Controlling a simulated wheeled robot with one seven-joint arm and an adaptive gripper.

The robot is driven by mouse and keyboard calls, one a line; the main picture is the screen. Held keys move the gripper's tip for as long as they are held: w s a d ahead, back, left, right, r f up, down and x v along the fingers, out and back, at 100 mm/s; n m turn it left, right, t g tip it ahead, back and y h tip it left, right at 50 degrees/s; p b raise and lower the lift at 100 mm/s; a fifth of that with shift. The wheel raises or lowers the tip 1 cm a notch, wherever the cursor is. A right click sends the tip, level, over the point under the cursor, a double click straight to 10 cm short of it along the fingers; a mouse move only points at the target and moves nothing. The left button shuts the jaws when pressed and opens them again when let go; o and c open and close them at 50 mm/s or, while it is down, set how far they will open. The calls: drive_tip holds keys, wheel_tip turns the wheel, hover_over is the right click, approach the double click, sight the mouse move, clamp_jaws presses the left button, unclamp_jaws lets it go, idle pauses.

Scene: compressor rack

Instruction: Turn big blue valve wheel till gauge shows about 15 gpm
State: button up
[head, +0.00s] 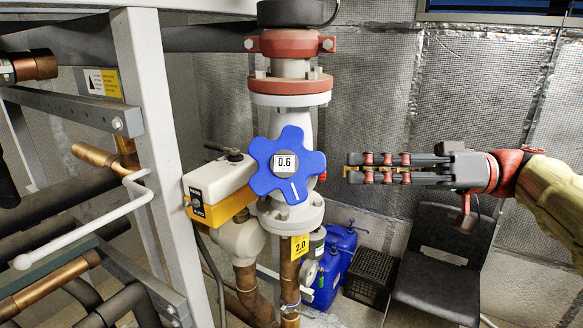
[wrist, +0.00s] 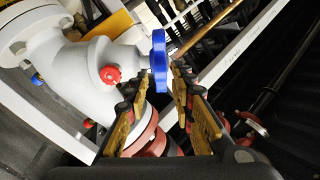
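The big blue valve wheel (head: 276,150) has rounded lobes and faces me at the centre of the head view. Its white hub display (head: 285,163) reads 0.6, and a white mark lies on its lower lobe. My gripper (head: 349,168) is to the right of the wheel, pointing left, apart from it and empty. In the wrist view the wheel (wrist: 159,60) shows edge-on ahead, in line with the gap between the fingertips (wrist: 161,80). The fingers are parted, so the gripper is open. A unit on the hub display is too small to read.
A white and yellow box (head: 219,186) stands left of the wheel, near a grey frame post (head: 150,110). A red knob (wrist: 110,74) juts from the grey valve body. Blue jugs (head: 328,275), a black crate (head: 370,272) and a black chair (head: 440,265) stand below.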

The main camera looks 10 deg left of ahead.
sight(302, 170)
drive_tip(key=a, duration=0.4)
drive_tip(key=s+a, duration=0.1)
drive_tip(key=a, duration=0.6)
drive_tip(key=shift+s+a+p, duration=0.15)
drive_tip(key=shift+a+p, duration=0.2)
drive_tip(key=shift+a, duration=0.05)
drive_tip(key=c, duration=0.3)
clamp_jaws()
